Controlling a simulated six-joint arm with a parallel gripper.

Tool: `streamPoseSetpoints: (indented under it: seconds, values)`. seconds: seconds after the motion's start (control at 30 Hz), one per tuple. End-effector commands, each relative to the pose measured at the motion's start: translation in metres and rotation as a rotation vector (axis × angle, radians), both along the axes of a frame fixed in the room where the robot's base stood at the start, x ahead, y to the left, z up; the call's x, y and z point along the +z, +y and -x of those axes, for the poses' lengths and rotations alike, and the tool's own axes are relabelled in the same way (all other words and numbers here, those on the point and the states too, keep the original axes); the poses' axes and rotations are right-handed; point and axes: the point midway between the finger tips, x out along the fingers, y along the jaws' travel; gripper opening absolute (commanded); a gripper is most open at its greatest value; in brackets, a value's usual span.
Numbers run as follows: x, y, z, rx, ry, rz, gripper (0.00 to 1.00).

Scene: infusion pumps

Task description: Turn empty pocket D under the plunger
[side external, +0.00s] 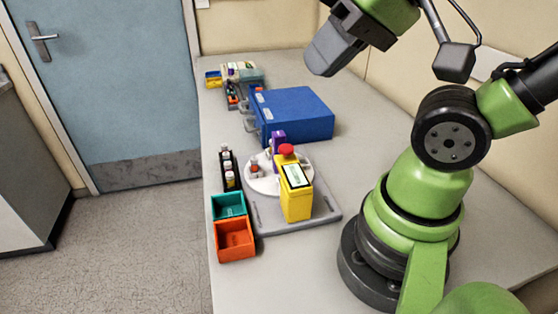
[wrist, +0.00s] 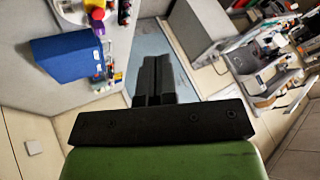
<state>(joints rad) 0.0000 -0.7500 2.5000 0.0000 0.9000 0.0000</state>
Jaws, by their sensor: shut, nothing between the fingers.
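A white round turntable (side external: 262,187) sits on a grey base plate (side external: 268,222) on the bench in the side view. A purple part (side external: 279,139) stands at its back, and a small vial with a reddish top (side external: 255,168) stands on its left part. A yellow unit (side external: 296,204) with a screen and a red knob (side external: 286,149) hides the turntable's right side. The pocket letters and the plunger cannot be made out. My gripper (side external: 322,62) is raised high above the bench, away from the turntable. In the wrist view my gripper (wrist: 154,62) is shut and empty.
A teal bin (side external: 229,205) and an orange bin (side external: 235,240) stand at the bench's left edge, with a black rack of vials (side external: 229,170) behind them. A blue case (side external: 292,114) stands behind the turntable. Small items (side external: 237,75) lie at the far end.

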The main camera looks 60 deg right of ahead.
Motion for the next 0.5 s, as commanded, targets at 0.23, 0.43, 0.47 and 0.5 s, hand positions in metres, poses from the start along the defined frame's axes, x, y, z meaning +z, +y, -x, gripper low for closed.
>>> streamPoseSetpoints:
  seconds: [0.23,0.43,0.47,0.5]
  values:
    - [0.003,-0.005,-0.014,-0.022,0.071,0.006,0.53]
    - [-0.001,-0.027,-0.060,-0.092,0.287,0.006,0.53]
    - [-0.003,-0.032,-0.068,-0.105,0.322,0.003,0.53]
    - [-0.007,-0.038,-0.078,-0.119,0.370,-0.001,0.53]
